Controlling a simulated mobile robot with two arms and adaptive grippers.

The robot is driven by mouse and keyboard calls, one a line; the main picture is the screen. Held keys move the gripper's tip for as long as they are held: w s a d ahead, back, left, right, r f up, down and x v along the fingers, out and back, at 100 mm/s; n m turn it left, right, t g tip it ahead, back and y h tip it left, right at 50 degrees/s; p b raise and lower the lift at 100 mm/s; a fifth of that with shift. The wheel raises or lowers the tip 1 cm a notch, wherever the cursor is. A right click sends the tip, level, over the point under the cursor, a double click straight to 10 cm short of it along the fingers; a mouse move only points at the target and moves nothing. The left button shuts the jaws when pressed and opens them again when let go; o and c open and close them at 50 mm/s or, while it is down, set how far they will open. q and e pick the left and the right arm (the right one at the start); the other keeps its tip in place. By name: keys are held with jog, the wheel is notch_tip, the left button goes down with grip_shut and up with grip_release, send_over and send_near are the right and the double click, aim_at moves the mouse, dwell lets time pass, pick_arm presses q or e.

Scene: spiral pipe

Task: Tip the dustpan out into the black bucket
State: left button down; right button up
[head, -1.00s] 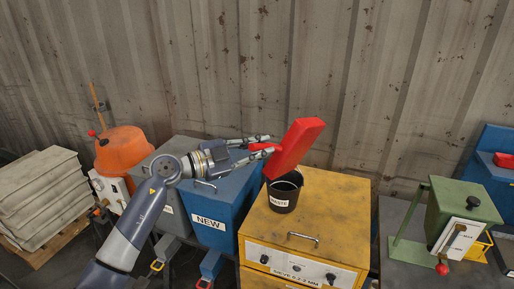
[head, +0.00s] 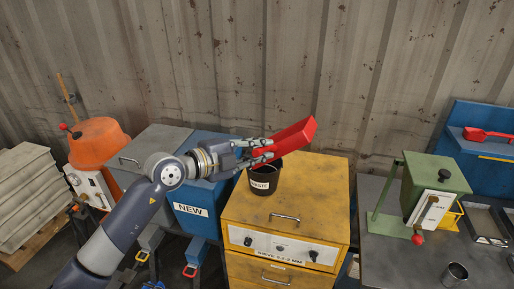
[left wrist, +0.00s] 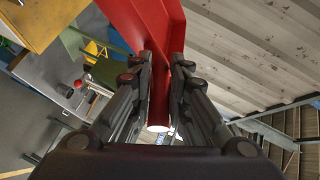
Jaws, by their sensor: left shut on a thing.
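The red dustpan (head: 288,138) is tilted, its far end up and to the right, above and behind the black bucket. My left gripper (head: 268,150) is shut on the dustpan's lower left end. In the left wrist view the dustpan (left wrist: 148,22) runs up from between the fingers (left wrist: 162,62). The black bucket (head: 263,185), labelled WASTE, stands upright on the yellow cabinet, partly hidden behind the gripper and dustpan. I cannot see inside the pan or whether anything falls from it. My right gripper is not in view.
The yellow drawer cabinet (head: 300,205) has free top space right of the bucket. A blue bin labelled NEW (head: 190,211) stands left. A green machine (head: 435,185) and a metal cup (head: 455,273) are on the grey bench at right. A corrugated wall is behind.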

pick_arm(q)
jog(key=s+d+f+m+y, duration=0.2)
jog(key=d+f+m, duration=0.1)
jog(key=f, duration=0.3)
jog(key=shift+s+d+m+t, duration=0.2)
jog(key=shift+s+m+t, duration=0.15)
jog(key=shift+m, duration=0.35)
jog(key=shift+s+d+r+m+y, duration=0.5)
jog(key=shift+s+d+r+m, duration=0.25)
jog(key=shift+d+r, duration=0.2)
jog(key=shift+a+t, duration=0.1)
jog(key=shift+t, duration=0.15)
